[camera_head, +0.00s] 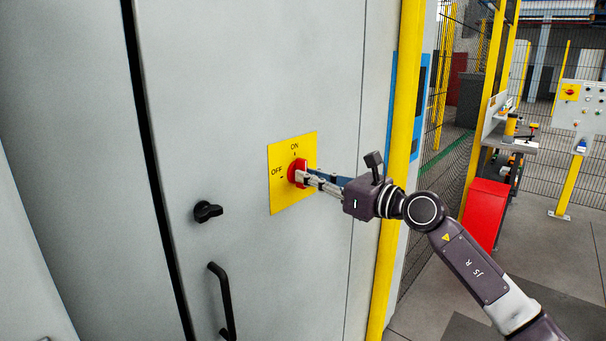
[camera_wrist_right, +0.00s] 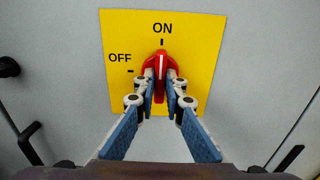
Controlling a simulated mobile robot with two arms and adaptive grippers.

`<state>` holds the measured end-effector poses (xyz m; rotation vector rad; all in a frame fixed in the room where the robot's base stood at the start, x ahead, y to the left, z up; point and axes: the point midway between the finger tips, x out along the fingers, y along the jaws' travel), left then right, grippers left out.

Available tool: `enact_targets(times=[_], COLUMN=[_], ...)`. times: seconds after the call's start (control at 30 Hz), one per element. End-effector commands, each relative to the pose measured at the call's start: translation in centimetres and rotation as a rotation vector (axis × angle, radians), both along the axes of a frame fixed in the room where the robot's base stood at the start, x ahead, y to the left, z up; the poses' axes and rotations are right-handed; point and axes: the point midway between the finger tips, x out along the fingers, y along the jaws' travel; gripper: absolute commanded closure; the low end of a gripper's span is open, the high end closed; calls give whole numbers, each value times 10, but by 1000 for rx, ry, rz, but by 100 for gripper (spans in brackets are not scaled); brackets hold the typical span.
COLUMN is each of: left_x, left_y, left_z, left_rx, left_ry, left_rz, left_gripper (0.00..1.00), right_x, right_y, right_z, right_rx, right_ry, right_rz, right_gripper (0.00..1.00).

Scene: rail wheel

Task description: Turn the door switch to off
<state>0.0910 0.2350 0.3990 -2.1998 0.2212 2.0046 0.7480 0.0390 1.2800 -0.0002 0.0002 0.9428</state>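The door switch is a red rotary knob (camera_head: 297,171) on a yellow plate (camera_head: 281,196) marked ON at the top and OFF at the left. The plate is on a grey cabinet door (camera_head: 240,90). In the right wrist view the red knob (camera_wrist_right: 160,66) stands upright, its white line pointing at the ON mark. My right gripper (camera_head: 304,177) is at the knob. In the wrist view its two fingers (camera_wrist_right: 160,90) lie on either side of the knob's handle, close against it. The lower part of the handle is between the fingers. My left gripper is not in view.
A black knob (camera_head: 207,211) and a black door handle (camera_head: 222,300) are on the door, left of and below the plate. A yellow post (camera_head: 402,110) stands right of the cabinet. A red box (camera_head: 486,212) and a mesh fence are farther right.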

Motion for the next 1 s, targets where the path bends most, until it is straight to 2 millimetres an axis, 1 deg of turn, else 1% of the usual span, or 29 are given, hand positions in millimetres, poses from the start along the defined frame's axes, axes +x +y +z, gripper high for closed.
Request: enact_targets(times=[0.27,1.0], left_x=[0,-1], left_y=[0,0], left_z=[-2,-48], left_rx=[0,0], left_ry=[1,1], left_rz=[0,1], left_gripper=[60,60], right_x=[0,0], right_y=[0,0], right_z=[-1,-3], right_rx=[-4,-161], right_ry=[-6,-222], right_rz=[-1,-1], right_gripper=[100,100])
